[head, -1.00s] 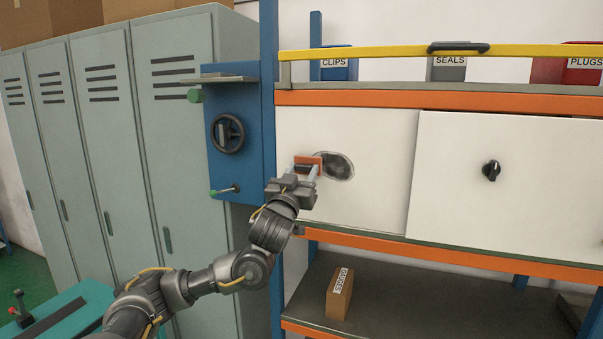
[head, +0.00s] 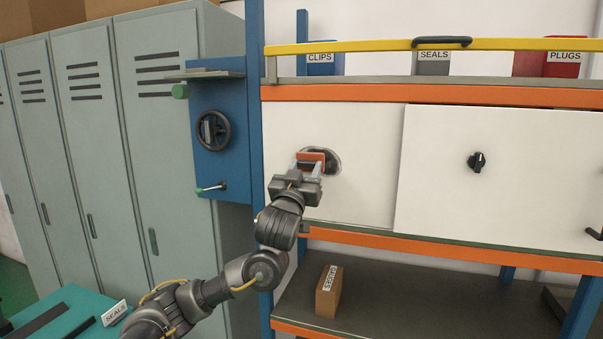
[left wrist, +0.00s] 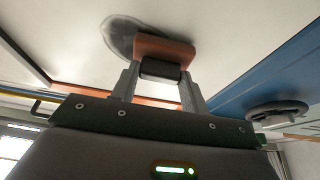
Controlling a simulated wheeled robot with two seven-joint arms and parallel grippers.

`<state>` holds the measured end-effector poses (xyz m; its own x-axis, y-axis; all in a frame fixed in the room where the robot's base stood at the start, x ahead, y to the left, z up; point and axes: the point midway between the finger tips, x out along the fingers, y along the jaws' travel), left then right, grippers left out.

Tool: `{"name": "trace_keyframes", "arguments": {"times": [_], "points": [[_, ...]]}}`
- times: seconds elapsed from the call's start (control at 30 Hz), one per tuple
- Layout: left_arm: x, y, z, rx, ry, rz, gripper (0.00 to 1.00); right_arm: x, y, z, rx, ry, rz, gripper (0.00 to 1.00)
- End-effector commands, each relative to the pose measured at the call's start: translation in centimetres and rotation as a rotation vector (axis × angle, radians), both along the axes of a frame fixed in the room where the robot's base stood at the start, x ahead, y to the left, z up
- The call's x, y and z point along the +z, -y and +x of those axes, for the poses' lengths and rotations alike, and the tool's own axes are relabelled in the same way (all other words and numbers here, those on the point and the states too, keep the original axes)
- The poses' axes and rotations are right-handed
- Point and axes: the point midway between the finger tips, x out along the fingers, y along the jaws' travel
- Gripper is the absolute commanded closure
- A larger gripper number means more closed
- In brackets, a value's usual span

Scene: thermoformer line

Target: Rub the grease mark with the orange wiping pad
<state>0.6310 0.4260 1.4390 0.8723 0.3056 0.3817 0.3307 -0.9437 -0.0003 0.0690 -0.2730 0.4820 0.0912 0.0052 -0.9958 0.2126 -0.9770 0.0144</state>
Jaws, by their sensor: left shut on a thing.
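The orange wiping pad (head: 311,155) is held by my left gripper (head: 310,168) in front of the left white panel (head: 370,135). The gripper is shut on the pad's dark grip (left wrist: 160,70). The dark grease mark (head: 335,160) is a smudge on that panel, and the pad covers part of it. In the left wrist view the pad (left wrist: 165,48) overlaps the right part of the mark (left wrist: 120,35). It looks to be at the panel surface, though I cannot tell for sure that it touches. My right gripper is not in view.
A blue post panel with a black handwheel (head: 213,130) and a green-tipped lever (head: 211,188) stands left of the panel. A black knob (head: 477,161) is on the right white panel. A cardboard box (head: 328,292) sits on the lower shelf. Grey lockers (head: 90,150) line the left.

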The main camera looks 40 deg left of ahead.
Motion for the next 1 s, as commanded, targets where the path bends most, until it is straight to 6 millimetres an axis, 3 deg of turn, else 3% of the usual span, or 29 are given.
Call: {"name": "trace_keyframes", "arguments": {"times": [0.5, 0.8, 1.0], "points": [[0.0, 3.4, 1.5, -0.002, 0.002, -0.002, 0.74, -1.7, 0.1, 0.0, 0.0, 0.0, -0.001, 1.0], [0.0, 3.9, 1.7, -0.001, 0.0, -0.001, 0.74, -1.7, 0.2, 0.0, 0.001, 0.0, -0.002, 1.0], [-0.1, 5.5, 2.3, -0.004, 0.0, -0.003, 0.74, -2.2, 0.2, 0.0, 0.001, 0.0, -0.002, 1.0]]}}
